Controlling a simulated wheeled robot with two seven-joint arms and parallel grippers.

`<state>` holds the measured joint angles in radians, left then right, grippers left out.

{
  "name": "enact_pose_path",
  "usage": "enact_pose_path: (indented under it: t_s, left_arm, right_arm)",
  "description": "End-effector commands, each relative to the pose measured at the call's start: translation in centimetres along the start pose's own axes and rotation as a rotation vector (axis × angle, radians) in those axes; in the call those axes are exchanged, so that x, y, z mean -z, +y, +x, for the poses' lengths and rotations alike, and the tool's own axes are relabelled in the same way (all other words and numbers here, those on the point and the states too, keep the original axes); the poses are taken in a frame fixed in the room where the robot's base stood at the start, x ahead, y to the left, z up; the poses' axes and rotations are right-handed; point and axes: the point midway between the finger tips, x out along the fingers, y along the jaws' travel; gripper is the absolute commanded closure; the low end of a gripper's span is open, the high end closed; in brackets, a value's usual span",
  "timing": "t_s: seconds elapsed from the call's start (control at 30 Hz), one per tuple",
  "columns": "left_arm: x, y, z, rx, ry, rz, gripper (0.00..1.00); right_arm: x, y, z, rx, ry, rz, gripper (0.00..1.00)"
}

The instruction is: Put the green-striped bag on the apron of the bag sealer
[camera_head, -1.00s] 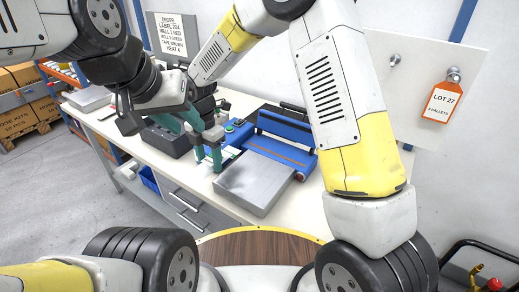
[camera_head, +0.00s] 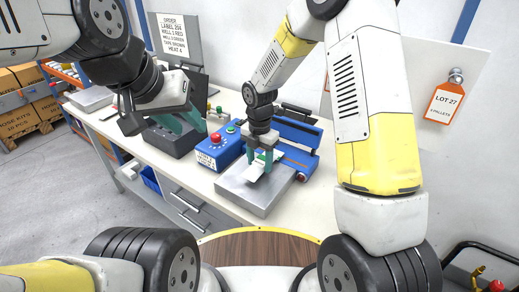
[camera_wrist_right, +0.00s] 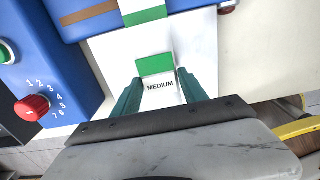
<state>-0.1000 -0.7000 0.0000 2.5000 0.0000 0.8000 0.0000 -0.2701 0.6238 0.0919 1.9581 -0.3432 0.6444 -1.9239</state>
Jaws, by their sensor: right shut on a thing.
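The bag sealer (camera_head: 297,131) is blue, with a blue control box (camera_head: 219,148) at its left. Its grey metal apron (camera_head: 245,193) lies in front of it. My right gripper (camera_head: 262,161) is shut on the small white green-striped bag (camera_head: 255,171), over the apron. In the right wrist view, the bag (camera_wrist_right: 158,88) reads MEDIUM below a green band, between the teal fingertips of the right gripper (camera_wrist_right: 160,90). I cannot tell whether the bag touches the apron. My left gripper (camera_head: 186,119) is open and empty, by a dark grey box.
The dark grey box (camera_head: 168,141) stands left of the control box, which carries a red knob (camera_head: 215,138). The order sign (camera_head: 179,33) stands behind. A LOT 27 tag (camera_head: 443,105) hangs at the right.

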Motion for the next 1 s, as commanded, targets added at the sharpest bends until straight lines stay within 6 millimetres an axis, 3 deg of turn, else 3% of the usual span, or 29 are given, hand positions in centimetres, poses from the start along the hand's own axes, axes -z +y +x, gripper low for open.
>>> enact_pose_path:
  t_s: [0.07,0.4,0.43,0.53,0.87,1.0]
  left_arm:
    - [0.0,0.0,0.0,0.000,0.000,0.000,0.64]
    - [0.0,0.0,0.0,0.000,0.000,0.000,0.64]
    - [0.0,0.0,0.0,0.000,0.000,0.000,0.64]
    - [0.0,0.0,0.0,0.000,0.000,0.000,0.64]
    - [0.0,0.0,0.0,0.000,0.000,0.000,0.64]
    - [0.0,0.0,0.0,0.000,0.000,0.000,0.64]
  right_arm:
    - [0.0,0.0,0.8,0.001,0.001,0.000,0.97]
    - [0.0,0.0,1.1,0.000,0.000,0.001,0.97]
    - [0.0,0.0,1.2,0.000,0.000,0.001,0.48]
    - [0.0,0.0,1.1,0.000,0.000,0.001,0.28]
    - [0.0,0.0,1.0,0.000,-0.001,0.001,0.28]
    - [0.0,0.1,-0.2,-0.002,-0.001,0.001,0.28]
